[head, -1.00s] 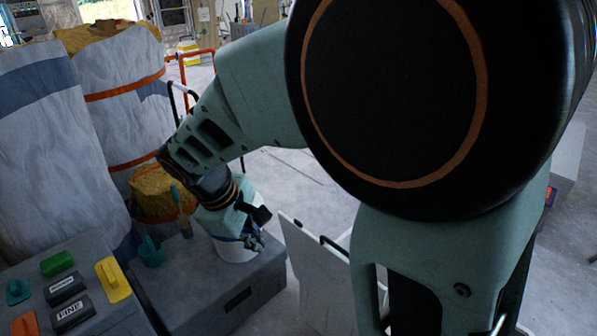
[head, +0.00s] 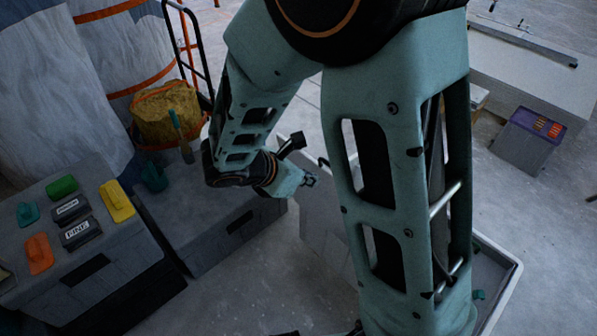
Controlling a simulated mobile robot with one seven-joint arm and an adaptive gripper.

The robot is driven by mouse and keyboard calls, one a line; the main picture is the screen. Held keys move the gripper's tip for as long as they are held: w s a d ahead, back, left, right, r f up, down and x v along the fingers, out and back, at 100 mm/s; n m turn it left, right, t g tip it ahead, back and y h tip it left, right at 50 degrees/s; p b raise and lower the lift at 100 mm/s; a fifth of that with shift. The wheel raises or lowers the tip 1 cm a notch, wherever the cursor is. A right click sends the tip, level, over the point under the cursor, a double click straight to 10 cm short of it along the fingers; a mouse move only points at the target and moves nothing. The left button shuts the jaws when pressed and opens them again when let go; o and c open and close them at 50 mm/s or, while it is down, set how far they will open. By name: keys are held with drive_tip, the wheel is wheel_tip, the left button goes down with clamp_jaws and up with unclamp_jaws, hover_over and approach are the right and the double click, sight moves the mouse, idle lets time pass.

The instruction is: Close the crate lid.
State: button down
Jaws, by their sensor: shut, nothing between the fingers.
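The crate lid (head: 322,225) is a grey panel standing steeply open in the middle of the head view, partly hidden by my arm. Its dark handle shows near its top edge, beside my arm. The crate (head: 497,285) is open, with a pale rim; only its right side shows at the lower right, and my arm hides the rest. My gripper (head: 309,180) is shut and empty, close to the upper left part of the lid. I cannot tell whether it touches the lid.
Two grey boxes stand at left; the nearer one (head: 100,282) carries coloured sanding blocks. A yellow sack (head: 166,112) and wrapped rolls (head: 55,90) stand behind. A purple-topped box (head: 530,138) is at right. Bare floor (head: 545,215) lies between it and the crate.

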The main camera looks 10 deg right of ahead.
sight(325, 171)
drive_tip(key=w+d, duration=0.1)
drive_tip(key=d, duration=0.1)
drive_tip(key=w+d+f, duration=0.1)
drive_tip(key=w+d, duration=0.1)
drive_tip(key=shift+d+f, duration=0.1)
idle(0.3)
